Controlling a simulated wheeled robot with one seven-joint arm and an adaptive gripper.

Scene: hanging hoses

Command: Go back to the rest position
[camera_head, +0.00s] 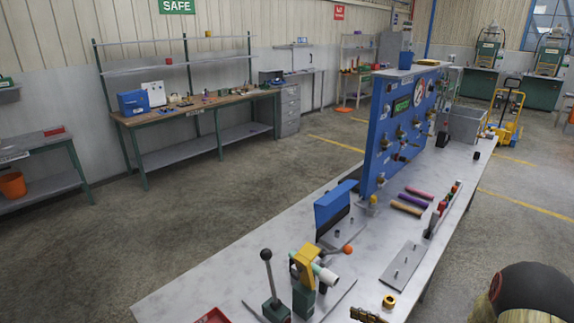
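My gripper is not in view. A dark rounded shape at the lower right corner is likely part of my own arm, and no fingers show. The long grey workbench (240,277) runs from the lower left up to the right. A blue upright panel (377,158) with several fittings, a green display and a round gauge (419,92) stands on it. No hose can be made out clearly. A pink rod (419,193), a purple rod (412,201) and a brown rod (406,208) lie in front of the panel.
A lever fixture with a yellow clamp (305,267), a blue angled piece (336,204), a flat grey plate (403,265) and a brass ring (389,301) occupy the near bench. A grey bin (466,124) stands at its far end. Open floor (190,213) lies left of the bench.

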